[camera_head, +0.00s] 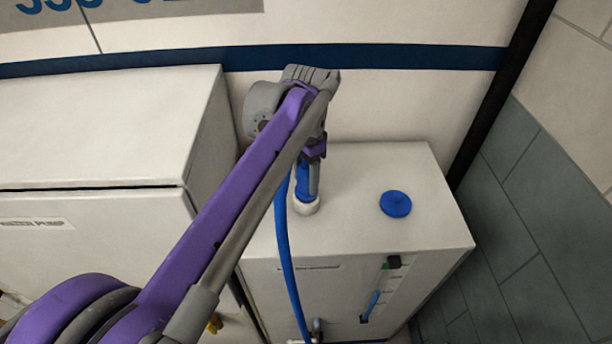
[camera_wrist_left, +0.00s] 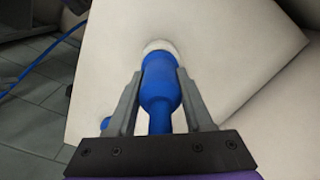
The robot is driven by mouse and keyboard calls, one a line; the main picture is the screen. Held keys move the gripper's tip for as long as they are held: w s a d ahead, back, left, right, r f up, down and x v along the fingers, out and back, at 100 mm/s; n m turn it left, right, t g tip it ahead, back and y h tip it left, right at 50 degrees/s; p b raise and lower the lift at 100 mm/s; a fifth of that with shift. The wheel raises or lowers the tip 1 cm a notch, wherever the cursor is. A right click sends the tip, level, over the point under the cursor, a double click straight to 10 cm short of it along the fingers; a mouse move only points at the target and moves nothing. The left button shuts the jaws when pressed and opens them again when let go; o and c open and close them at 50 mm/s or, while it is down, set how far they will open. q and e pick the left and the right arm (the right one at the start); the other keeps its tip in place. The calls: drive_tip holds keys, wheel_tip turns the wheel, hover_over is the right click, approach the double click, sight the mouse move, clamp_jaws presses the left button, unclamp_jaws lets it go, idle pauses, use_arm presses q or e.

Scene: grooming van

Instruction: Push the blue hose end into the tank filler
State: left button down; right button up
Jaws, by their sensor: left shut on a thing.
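My left gripper (camera_head: 309,178) is shut on the blue hose end (camera_head: 303,185) above the white tank. In the left wrist view, its two grey fingers (camera_wrist_left: 157,100) lie along both sides of the blue hose end (camera_wrist_left: 160,82). The tip of the hose end meets the white tank filler (camera_head: 306,206), a short round neck on top of the tank (camera_head: 345,225). The filler's rim also shows in the left wrist view (camera_wrist_left: 159,46); how deep the end sits in it is hidden. The blue hose (camera_head: 284,255) hangs down in front of the tank. My right gripper is not in view.
A round blue cap (camera_head: 395,204) lies on the tank top to the right of the filler. A larger white cabinet (camera_head: 95,125) stands to the left, with its side wall close to my arm. The van wall with a dark blue stripe (camera_head: 420,57) is behind.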

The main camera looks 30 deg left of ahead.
use_arm(q)
drive_tip(key=shift+f, duration=0.5)
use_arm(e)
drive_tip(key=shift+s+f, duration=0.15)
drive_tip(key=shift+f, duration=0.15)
use_arm(q)
drive_tip(key=shift+c, duration=1.1)
unclamp_jaws()
drive_tip(key=shift+r, duration=0.1)
